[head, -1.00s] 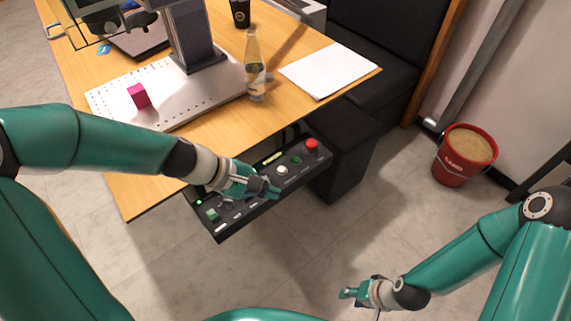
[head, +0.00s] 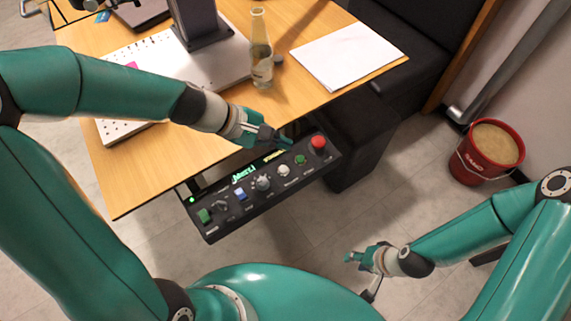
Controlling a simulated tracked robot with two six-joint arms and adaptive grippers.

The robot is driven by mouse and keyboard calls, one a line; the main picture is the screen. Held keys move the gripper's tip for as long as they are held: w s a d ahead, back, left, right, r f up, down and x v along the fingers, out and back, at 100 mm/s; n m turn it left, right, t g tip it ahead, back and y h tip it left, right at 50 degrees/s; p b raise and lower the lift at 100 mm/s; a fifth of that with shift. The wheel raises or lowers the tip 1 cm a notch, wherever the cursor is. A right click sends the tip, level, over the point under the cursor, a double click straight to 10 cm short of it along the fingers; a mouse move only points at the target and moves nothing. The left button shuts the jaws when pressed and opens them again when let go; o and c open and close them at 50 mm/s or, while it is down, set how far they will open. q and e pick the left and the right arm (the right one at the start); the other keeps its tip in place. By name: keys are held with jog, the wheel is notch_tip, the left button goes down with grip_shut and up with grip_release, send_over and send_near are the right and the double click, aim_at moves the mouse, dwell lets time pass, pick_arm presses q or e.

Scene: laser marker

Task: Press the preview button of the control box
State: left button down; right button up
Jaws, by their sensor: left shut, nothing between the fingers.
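The control box (head: 222,228) is a long dark panel at the table's front edge. It carries a green button (head: 204,215), a blue button (head: 240,194), a grey knob (head: 263,183), a white button (head: 284,170), a second green button (head: 300,160) and a red mushroom button (head: 318,142). A small display (head: 243,173) shows green text. The labels are too small to read, so I cannot tell which is the preview button. My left gripper (head: 286,142) is shut and empty, over the box's rear edge. My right gripper (head: 349,257) is lower right, away from the box; its finger opening is unclear.
A bottle (head: 261,60) and white paper (head: 347,56) are on the wooden table (head: 112,187). The marker's perforated plate (head: 152,48) lies behind my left arm. A dark seat (head: 352,150) is right of the box. A red bucket (head: 484,160) is on the floor.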

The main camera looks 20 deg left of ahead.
pick_arm(q)
jog(key=shift+f, duration=0.1)
jog(key=b, duration=0.7)
send_over(281, 170)
notch_tip(281, 170, down, 7)
jog(key=shift+f, duration=0.15)
jog(key=shift+f+b, duration=0.55)
jog(key=shift+f, duration=0.1)
dwell(0.4)
jog(key=shift+f+b, duration=0.35)
jog(key=shift+b, duration=0.05)
jog(key=shift+f+b, duration=0.4)
jog(key=shift+b, duration=0.05)
dwell(0.6)
dwell(0.3)
jog(key=shift+r+p, duration=0.75)
jog(key=shift+r, duration=0.1)
